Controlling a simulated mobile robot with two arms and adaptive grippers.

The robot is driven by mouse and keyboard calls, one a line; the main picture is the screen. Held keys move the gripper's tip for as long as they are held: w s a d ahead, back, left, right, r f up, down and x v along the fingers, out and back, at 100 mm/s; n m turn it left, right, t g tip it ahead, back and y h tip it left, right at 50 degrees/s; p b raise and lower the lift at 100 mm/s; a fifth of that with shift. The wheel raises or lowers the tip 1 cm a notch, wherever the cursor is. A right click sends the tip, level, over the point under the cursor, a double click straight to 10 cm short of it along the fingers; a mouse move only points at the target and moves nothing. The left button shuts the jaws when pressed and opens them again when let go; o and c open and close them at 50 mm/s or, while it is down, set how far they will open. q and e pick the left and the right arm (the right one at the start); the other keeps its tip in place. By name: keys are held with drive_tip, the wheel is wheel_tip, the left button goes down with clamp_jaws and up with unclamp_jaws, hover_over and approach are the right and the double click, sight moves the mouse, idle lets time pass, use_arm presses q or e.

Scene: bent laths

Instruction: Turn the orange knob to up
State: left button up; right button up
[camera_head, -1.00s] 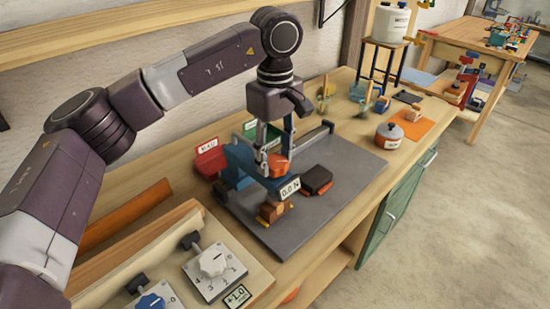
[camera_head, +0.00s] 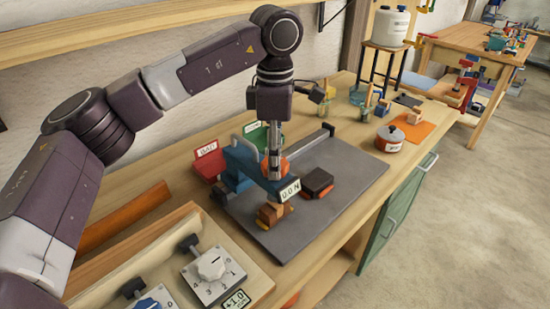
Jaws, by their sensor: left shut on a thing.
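The orange knob (camera_head: 284,166) sits on top of a blue press-like stand (camera_head: 240,165), above a small display reading 0.0 N (camera_head: 290,190). My left gripper (camera_head: 274,168) points down from above and is shut on the orange knob, covering its left part. The knob's exact angle is hard to tell behind the fingers. Stacked wooden pieces (camera_head: 272,214) lie under the stand's front. My right gripper is not in view.
The stand is on a grey board (camera_head: 345,190). A dark block with orange (camera_head: 316,183) lies right of it. Red (camera_head: 210,160) and green (camera_head: 258,136) bins stand behind. A white dial box (camera_head: 213,272) is at the front left. A round tin (camera_head: 389,138) stands farther right.

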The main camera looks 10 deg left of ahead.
use_arm(q)
drive_tip(key=shift+n, duration=0.3)
drive_tip(key=o, duration=1.2)
drive_tip(key=shift+c, duration=0.2)
wheel_tip(320, 180, up, 12)
